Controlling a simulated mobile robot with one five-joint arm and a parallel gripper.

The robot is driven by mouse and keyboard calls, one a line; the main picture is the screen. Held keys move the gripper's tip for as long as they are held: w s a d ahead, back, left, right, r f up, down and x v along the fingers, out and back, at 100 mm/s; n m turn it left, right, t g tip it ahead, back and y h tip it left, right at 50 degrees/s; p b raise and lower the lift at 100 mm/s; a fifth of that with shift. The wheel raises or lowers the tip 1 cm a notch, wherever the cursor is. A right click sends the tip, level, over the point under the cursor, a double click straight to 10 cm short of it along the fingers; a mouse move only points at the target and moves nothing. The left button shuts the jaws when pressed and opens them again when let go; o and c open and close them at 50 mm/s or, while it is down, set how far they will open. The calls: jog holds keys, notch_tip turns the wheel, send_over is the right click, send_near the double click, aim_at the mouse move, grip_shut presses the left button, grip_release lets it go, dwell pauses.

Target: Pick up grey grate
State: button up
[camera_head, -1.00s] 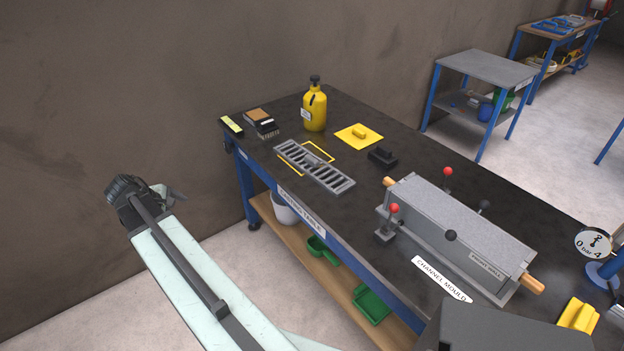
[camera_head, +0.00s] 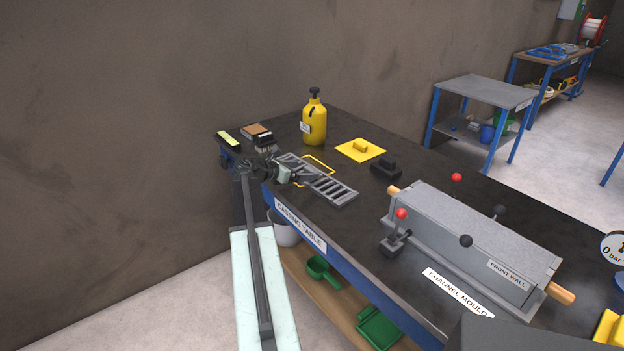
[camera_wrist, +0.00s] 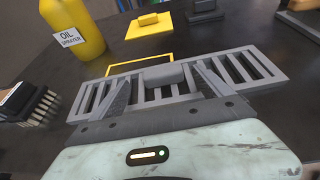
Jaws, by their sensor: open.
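The grey grate (camera_head: 335,188), a long flat slotted piece, lies on the casting table, partly over a yellow outlined rectangle (camera_head: 318,163). My gripper (camera_head: 292,172) is over the grate's left part and hides some of it in the head view. In the wrist view, the grate (camera_wrist: 275,74) lies across the picture beyond my gripper (camera_wrist: 163,82). The two fingers are spread apart, with a solid grey block at the grate's middle showing between them. Nothing is held. I cannot tell whether the fingers touch the grate.
A yellow oil sprayer (camera_head: 314,122), a brush (camera_wrist: 38,103) and a yellow plate with a knob (camera_head: 360,149) stand near the grate. A black block (camera_head: 386,167) lies to its right. The channel mould (camera_head: 470,232) with ball-ended levers fills the table's right part.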

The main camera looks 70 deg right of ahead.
aim_at(310, 169)
jog(key=b+x, duration=0.1)
jog(key=x, duration=0.4)
jog(key=shift+s+b, duration=0.15)
jog(key=shift+b, duration=0.2)
jog(key=shift+a+r, duration=0.1)
grip_shut()
jog(key=shift+r, duration=0.15)
